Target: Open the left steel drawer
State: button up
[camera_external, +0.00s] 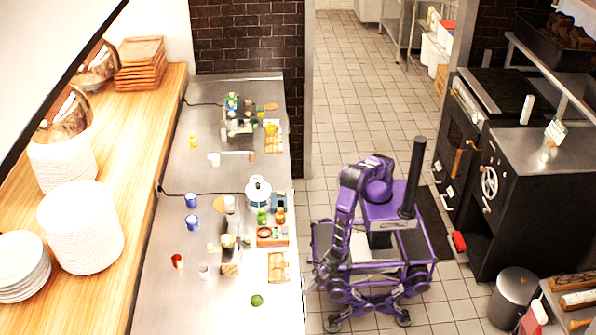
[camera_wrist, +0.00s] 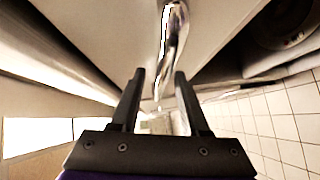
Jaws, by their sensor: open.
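In the wrist view a shiny curved metal handle (camera_wrist: 173,35) runs from the top of the picture down toward the space between my fingers. It is mounted on a pale steel front (camera_wrist: 110,35), which appears to be a drawer face. My gripper (camera_wrist: 160,74) is open, with its two black fingers on either side of the line of the handle. I cannot tell whether either finger touches it. In the external view my arm reaches down at the right edge of the steel counter (camera_external: 215,285). The drawer fronts and handle are hidden there.
The counter holds bottles, blue cups (camera_external: 191,201), a white pot (camera_external: 258,190) and food trays. Stacked plates (camera_external: 82,228) stand on the wooden shelf at left. The tiled aisle (camera_external: 345,100) behind my base is clear. A dark oven (camera_external: 462,125) and a steel bin (camera_external: 514,298) stand at right.

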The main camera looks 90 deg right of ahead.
jog(key=shift+w+a, duration=0.1)
jog(key=shift+c, duration=0.2)
grip_shut()
dwell(1.3)
